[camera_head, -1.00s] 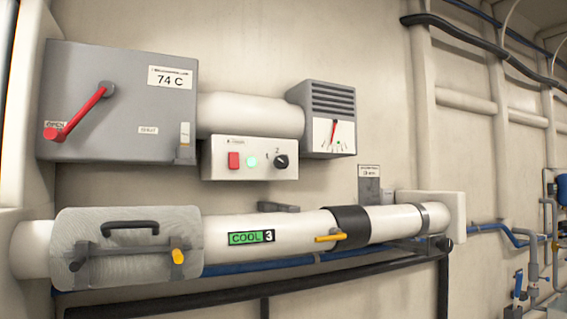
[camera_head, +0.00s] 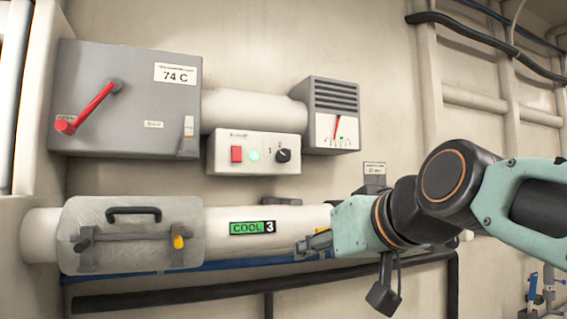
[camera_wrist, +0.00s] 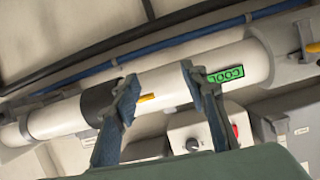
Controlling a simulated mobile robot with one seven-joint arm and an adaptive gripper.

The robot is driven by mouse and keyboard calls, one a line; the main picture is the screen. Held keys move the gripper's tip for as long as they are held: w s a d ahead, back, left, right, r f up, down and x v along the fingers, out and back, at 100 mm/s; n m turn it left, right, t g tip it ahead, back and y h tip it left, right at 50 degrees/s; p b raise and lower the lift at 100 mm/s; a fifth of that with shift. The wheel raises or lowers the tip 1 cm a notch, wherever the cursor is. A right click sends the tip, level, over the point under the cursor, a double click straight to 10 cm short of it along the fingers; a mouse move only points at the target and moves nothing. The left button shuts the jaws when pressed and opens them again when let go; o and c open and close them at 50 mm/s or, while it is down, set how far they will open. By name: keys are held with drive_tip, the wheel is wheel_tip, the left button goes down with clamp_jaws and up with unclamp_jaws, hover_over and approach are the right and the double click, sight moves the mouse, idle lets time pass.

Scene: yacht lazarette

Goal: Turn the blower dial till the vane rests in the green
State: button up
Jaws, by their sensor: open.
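The blower dial is a small black knob (camera_head: 283,155) at the right end of a white control box (camera_head: 222,166), beside the figures 1 and 2. It also shows in the wrist view as a dark knob (camera_wrist: 192,144) on its box. The vane gauge (camera_head: 323,143) is a white face under a grey vented housing. Its red vane (camera_head: 336,128) hangs nearly straight down; the scale marks are too small to tell whether it is in the green. My gripper (camera_head: 304,246) is open and empty in front of the white pipe, below and right of the dial, apart from it.
The control box has a red switch (camera_head: 237,154) and a lit green lamp (camera_head: 254,155). A grey box (camera_head: 130,120) with a red lever (camera_head: 92,105) is upper left.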

sight(285, 156)
drive_tip(key=w+a+r+n+t+y+b, duration=0.1)
drive_tip(key=w+r+t, duration=0.1)
drive_tip(key=r, duration=0.6)
drive_tip(key=w+r+t+y, duration=0.1)
drive_tip(key=w+r+t, duration=0.1)
drive_tip(key=r, duration=0.7)
drive_tip(key=x, duration=0.6)
drive_tip(key=p+x, duration=0.1)
drive_tip(key=x, duration=0.3)
drive_tip(key=shift+a+f, duration=0.3)
drive_tip(key=shift+f, duration=0.05)
clamp_jaws()
